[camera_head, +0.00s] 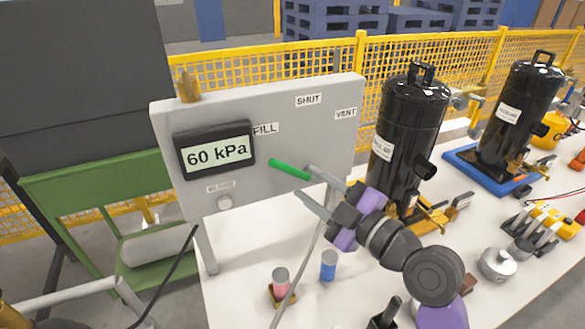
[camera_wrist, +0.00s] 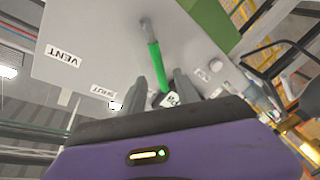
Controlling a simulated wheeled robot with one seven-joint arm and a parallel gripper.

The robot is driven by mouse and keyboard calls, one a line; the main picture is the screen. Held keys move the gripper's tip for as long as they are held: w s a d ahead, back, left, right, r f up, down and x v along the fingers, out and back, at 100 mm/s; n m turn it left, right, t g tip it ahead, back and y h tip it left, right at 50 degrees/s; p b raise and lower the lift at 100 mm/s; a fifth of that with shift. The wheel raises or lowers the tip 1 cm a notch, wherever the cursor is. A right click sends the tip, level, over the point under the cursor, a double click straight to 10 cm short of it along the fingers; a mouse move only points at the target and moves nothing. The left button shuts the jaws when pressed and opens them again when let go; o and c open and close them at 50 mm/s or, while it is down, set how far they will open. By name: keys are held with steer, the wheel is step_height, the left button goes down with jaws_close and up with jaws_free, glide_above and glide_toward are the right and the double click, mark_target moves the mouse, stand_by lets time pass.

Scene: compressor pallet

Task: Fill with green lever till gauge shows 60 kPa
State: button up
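The grey panel (camera_head: 270,172) has a display (camera_head: 214,151) reading 60 kPa. Its green lever (camera_head: 290,171) points left, below the FILL label (camera_head: 265,129) and away from SHUT and VENT. My gripper (camera_head: 303,182) is at the panel's front, just right of and below the green handle, with its two grey fingers apart and empty. The display is mostly hidden there.
A black cylinder (camera_head: 408,140) stands close right of the panel, and another (camera_head: 518,110) stands on a blue tray.

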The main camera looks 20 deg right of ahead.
mark_target(293, 173)
steer(key=p+x, duration=0.1)
steer(key=x, duration=0.5)
steer(key=shift+w+a, duration=0.2)
steer(key=shift+w, duration=0.2)
steer(key=shift+c, duration=0.5)
jaws_close()
stand_by(0.6)
